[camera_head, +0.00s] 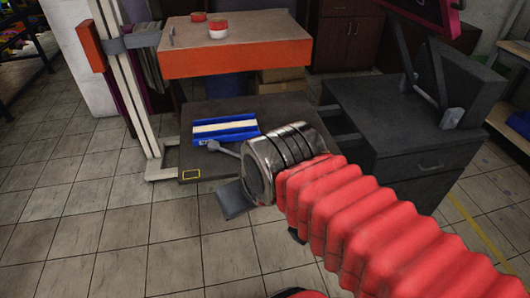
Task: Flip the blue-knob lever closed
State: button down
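My arm, in a red ribbed sleeve, reaches in from the lower right. Its banded metal wrist is over the front right of a low dark platform (215,112). A grey rod (225,149) with a rounded end shows left of the wrist; I cannot tell if it is the lever or part of my gripper. A grey-blue flat piece (233,199) shows below the wrist. My gripper's fingers cannot be made out clearly, nor whether they hold anything. A blue block with a white stripe (225,129) lies on the platform behind the rod. No blue knob is clearly distinguishable.
A white upright post (130,85) is at left. A dark drawer cabinet (400,150) stands close right of my arm. The tiled floor at left is clear.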

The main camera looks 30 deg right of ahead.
aim_at(213, 146)
jog(key=i, duration=0.95)
jog(key=z, duration=0.05)
